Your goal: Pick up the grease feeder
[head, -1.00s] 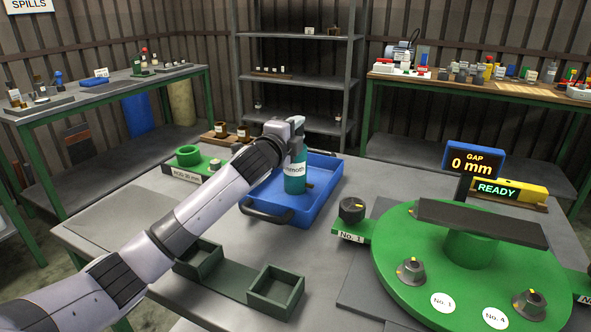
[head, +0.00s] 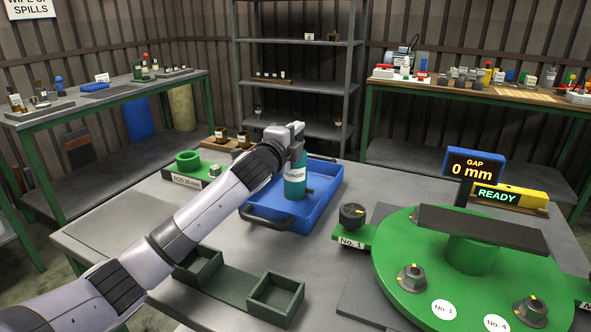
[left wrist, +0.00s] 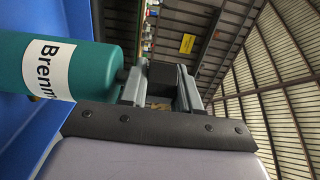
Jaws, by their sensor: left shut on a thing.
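The grease feeder appears to be the teal bottle (head: 295,184) with a white label, upright in the blue tray (head: 268,217) in the head view. My left gripper (head: 297,136) is at its top, shut on its dark upper end. In the left wrist view the teal body (left wrist: 95,65) lies to the left, labelled "Brenn…", and my left gripper's fingers (left wrist: 160,82) close on a dark part beside it. I cannot tell whether the bottle's base touches the tray. My right gripper is not in view.
A green turntable (head: 470,265) with knobs stands at right, beside a "GAP 0 mm" display (head: 473,166). Green open boxes (head: 275,298) sit in front of the tray. A green fixture (head: 188,172) stands to the left. The tabletop between tray and turntable is mostly clear.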

